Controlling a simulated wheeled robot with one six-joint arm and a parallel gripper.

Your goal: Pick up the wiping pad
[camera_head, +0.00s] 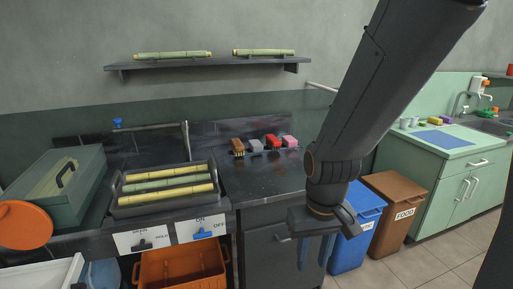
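Several small block-like items stand in a row on the dark counter: a yellow-brown one (238,147), a grey one (255,145), a red one (272,142) and a pink one (290,142). A yellow sponge-like block (435,120) lies on the green counter at the right. I cannot tell which of these is the wiping pad. My gripper (314,254) hangs low, in front of the dark cabinet and left of the blue bin.
A tray (128,212) of cane stalks and a green box (50,190) stand left on the dark counter (250,183). Labelled switches (202,232) line its front edge. Blue (350,250) and brown (393,222) bins stand right of my gripper. A wall shelf (210,62) holds more cane.

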